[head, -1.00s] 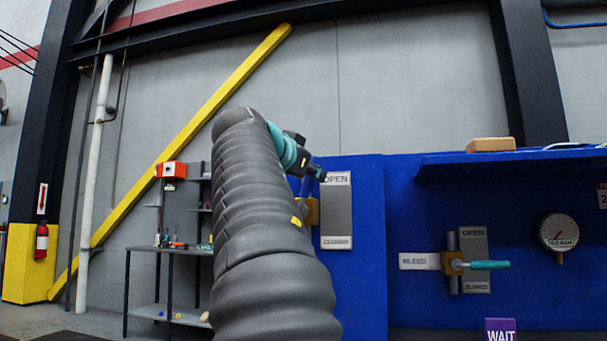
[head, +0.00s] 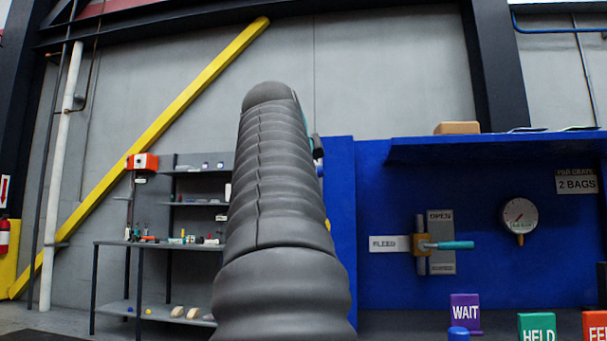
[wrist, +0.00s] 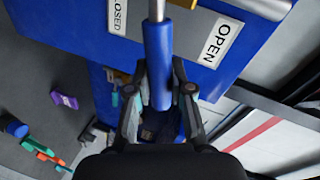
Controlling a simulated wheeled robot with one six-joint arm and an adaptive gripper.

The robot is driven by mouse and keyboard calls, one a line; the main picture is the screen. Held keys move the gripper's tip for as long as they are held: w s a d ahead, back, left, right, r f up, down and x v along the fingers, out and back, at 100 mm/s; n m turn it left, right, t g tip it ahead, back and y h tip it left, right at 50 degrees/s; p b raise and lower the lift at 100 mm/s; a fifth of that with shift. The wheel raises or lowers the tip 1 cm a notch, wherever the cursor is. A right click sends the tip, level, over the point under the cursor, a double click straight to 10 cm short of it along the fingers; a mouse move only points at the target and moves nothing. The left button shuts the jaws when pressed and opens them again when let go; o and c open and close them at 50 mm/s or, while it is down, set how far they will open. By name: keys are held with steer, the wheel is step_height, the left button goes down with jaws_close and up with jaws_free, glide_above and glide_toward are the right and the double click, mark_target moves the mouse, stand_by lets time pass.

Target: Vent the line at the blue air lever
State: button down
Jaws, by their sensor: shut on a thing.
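In the wrist view, the blue lever handle (wrist: 158,65) runs upright in the picture, with a bare metal shaft above it. My gripper (wrist: 159,88) is shut on this handle, one finger on each side. The OPEN sign (wrist: 215,42) is to the right of the handle and the CLOSED sign (wrist: 117,15) to its left. The lever's pivot is out of the wrist view.
A purple WAIT block (head: 465,312) and other coloured blocks stand at lower right. Shelves (head: 160,245) stand left.

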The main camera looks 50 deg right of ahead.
steer(key=shift+s+d+f+m+t+y+b, duration=0.15)
steer(key=shift+f+m+t+y+b, duration=0.2)
steer(key=shift+f+m+b, duration=0.65)
steer(key=shift+f+m, duration=0.25)
steer(key=shift+m, duration=0.05)
steer(key=c, duration=1)
jaws_free()
steer(key=v, duration=1.2)
steer(key=shift+s, duration=0.1)
steer(key=shift+s, duration=0.1)
